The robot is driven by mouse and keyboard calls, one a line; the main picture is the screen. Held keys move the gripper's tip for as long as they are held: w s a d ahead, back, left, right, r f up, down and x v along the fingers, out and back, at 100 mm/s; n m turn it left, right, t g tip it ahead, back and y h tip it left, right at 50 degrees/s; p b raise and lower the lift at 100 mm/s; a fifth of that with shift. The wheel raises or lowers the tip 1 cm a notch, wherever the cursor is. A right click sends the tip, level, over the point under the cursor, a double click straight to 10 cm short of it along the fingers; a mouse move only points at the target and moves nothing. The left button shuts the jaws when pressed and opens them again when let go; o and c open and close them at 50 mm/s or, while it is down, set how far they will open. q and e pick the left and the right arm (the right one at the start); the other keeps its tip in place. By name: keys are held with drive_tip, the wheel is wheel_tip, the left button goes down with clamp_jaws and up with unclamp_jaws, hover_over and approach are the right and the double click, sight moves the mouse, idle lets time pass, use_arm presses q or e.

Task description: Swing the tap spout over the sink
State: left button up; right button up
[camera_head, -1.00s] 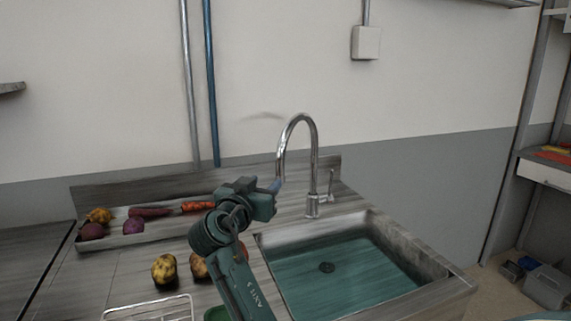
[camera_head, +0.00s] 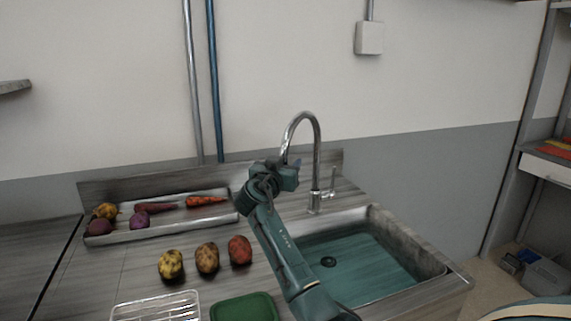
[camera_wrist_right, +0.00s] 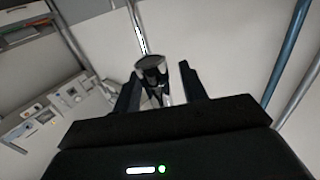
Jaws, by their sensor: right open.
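The chrome tap (camera_head: 317,160) stands upright at the back edge of the sink, with its lever on the right. Its curved spout (camera_head: 300,118) arches to the left, and the spout's tip is close behind my right gripper (camera_head: 292,166). The sink (camera_head: 405,272) lies to the right, its basin partly covered by my right arm. In the right wrist view, my right gripper (camera_wrist_right: 160,85) is open, and the round end of the spout (camera_wrist_right: 150,63) shows between the two fingers. I cannot tell whether a finger touches it. My left gripper is not in view.
A tray (camera_head: 165,233) with carrots and other vegetables lies at the back left. Several potatoes (camera_head: 207,258) sit on the counter left of my arm. A wire rack (camera_head: 155,308) and a green board (camera_head: 245,308) are at the front.

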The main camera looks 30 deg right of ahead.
clamp_jaws()
idle(0.3)
idle(0.4)
